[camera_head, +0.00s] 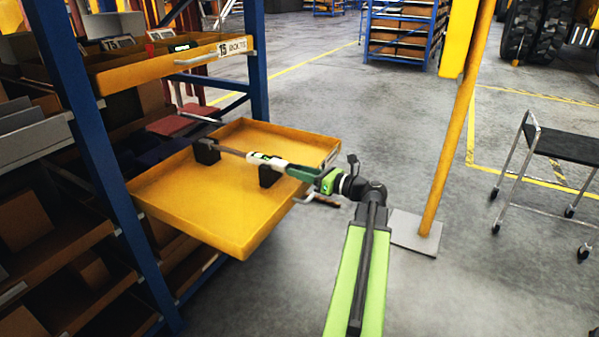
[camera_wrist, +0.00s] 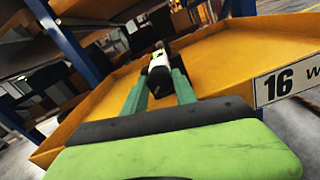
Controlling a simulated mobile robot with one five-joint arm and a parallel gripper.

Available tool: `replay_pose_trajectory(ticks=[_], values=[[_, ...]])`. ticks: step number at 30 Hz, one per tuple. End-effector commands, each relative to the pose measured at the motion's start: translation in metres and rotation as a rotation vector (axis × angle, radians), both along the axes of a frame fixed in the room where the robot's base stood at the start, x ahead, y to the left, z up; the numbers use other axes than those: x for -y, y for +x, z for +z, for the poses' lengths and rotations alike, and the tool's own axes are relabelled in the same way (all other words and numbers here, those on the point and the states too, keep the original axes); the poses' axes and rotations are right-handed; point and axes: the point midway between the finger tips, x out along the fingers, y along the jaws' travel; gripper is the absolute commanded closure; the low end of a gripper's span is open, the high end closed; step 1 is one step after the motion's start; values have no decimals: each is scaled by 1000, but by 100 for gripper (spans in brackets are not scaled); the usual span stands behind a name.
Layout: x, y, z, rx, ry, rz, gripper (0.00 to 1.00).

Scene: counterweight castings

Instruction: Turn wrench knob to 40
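The wrench (camera_head: 232,152) lies in an open yellow drawer (camera_head: 205,205), resting across two black holders (camera_head: 206,151). It has a grey shaft and a white section with a small green display. The white section also shows in the wrist view (camera_wrist: 160,58). My gripper (camera_head: 289,168) is at the wrench's right end, over the drawer's front side. In the wrist view its two green fingers stand apart on either side of a black, rounded part (camera_wrist: 159,82), which may be the knob. I cannot tell whether they touch it. No scale reading is legible.
A second yellow drawer (camera_head: 150,72) sits higher in the blue-framed rack (camera_head: 80,105). The lower drawer's front carries a "16" label (camera_wrist: 287,84). A yellow post (camera_head: 455,130) stands right of my arm, with a black-topped cart (camera_head: 566,147) farther right. Open floor lies between.

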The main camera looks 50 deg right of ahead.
Motion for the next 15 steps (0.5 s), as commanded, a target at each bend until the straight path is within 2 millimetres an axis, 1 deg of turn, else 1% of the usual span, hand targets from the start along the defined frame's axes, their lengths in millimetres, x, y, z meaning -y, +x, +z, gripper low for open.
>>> replay_pose_trajectory(ticks=[1,3,6,11,15], values=[[0,0,0,0,0,0,80],[0,0,0,0,0,0,89],[0,0,0,0,0,0,100],[0,0,0,8,-32,0,100],[0,0,0,47,-193,1,100]])
